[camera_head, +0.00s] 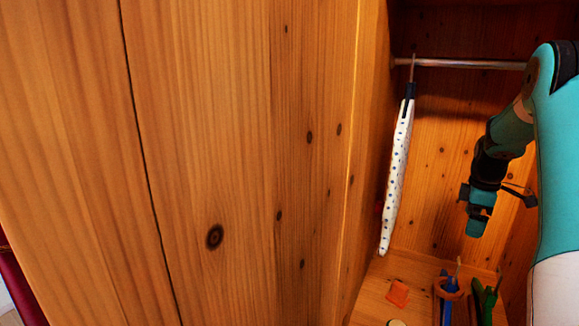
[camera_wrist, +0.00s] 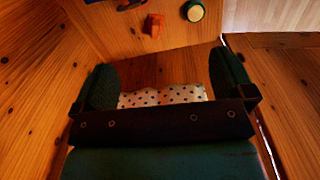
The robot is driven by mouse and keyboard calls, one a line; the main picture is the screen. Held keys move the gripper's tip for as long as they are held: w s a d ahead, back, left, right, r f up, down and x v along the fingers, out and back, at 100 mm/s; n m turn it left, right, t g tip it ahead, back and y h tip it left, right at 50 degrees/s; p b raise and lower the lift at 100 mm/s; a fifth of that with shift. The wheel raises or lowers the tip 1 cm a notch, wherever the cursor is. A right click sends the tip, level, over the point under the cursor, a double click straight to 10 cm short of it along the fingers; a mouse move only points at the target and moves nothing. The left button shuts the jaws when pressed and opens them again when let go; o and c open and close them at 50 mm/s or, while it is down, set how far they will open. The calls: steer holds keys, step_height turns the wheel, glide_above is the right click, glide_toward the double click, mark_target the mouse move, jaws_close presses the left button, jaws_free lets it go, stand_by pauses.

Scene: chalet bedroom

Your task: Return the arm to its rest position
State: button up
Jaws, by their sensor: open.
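My gripper (camera_head: 478,215) hangs at the end of my teal arm inside the wooden wardrobe in the head view. The wrist view shows its two dark green fingers (camera_wrist: 163,82) spread apart with nothing clamped between them. A white garment with dark dots (camera_head: 397,180) hangs from the rod, left of my gripper with a gap between them in the head view. The garment's dotted cloth (camera_wrist: 165,96) also shows between the fingers in the wrist view, partly hidden by the gripper's palm. My arm is bent and reaches in from the right edge.
The wardrobe's rod (camera_head: 470,64) runs above my gripper. A wooden side panel (camera_head: 230,150) fills the left. On the wardrobe floor are an orange piece (camera_head: 398,294), a blue item (camera_head: 447,308), a green item (camera_head: 487,304) and a round pale-topped item (camera_wrist: 194,11).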

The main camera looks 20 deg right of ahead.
steer(key=w+a+r+m+t, duration=0.1)
steer(key=a+m, duration=0.1)
steer(key=a, duration=1.2)
steer(key=w+a+r+m+t, duration=0.1)
steer(key=a+r+m, duration=0.1)
steer(key=a, duration=1.1)
steer(key=s+a+r+n+g+y, duration=0.1)
steer(key=s+a+r+n+y, duration=0.1)
steer(key=s+a, duration=0.7)
steer(key=s+a+r+n+g+y, duration=0.1)
steer(key=s+a+r, duration=0.4)
steer(key=s+a, duration=0.5)
steer(key=a+y, duration=0.1)
steer(key=a, duration=0.5)
steer(key=shift+r+n, duration=0.15)
steer(key=shift+n, duration=0.25)
steer(key=shift+w, duration=0.1)
